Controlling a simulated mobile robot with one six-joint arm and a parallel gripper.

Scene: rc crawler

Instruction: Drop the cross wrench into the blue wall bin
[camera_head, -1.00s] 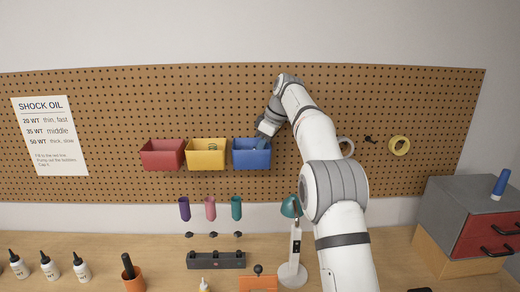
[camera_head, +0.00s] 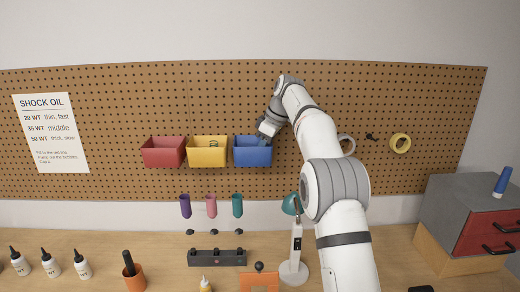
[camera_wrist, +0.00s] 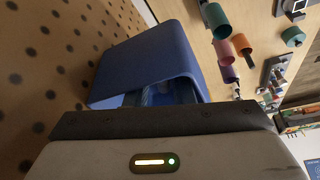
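The blue wall bin (camera_head: 253,153) hangs on the pegboard as the rightmost of three bins. My gripper (camera_head: 264,138) is at the bin's right part, with its tip end at the open top. In the wrist view the blue bin (camera_wrist: 150,58) is right in front of the gripper body, which covers part of the bin's opening. Some greyish shape shows inside the opening, but I cannot tell whether it is a finger or the cross wrench. The cross wrench cannot be made out in either view. The gripper's fingers are too hidden to judge their opening.
A yellow bin (camera_head: 207,152) and a red bin (camera_head: 163,152) hang to the left. A tape roll (camera_head: 400,143) hangs at the right. Purple, pink and teal holders (camera_head: 237,206) sit below. A lamp (camera_head: 293,250) stands on the bench near my arm.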

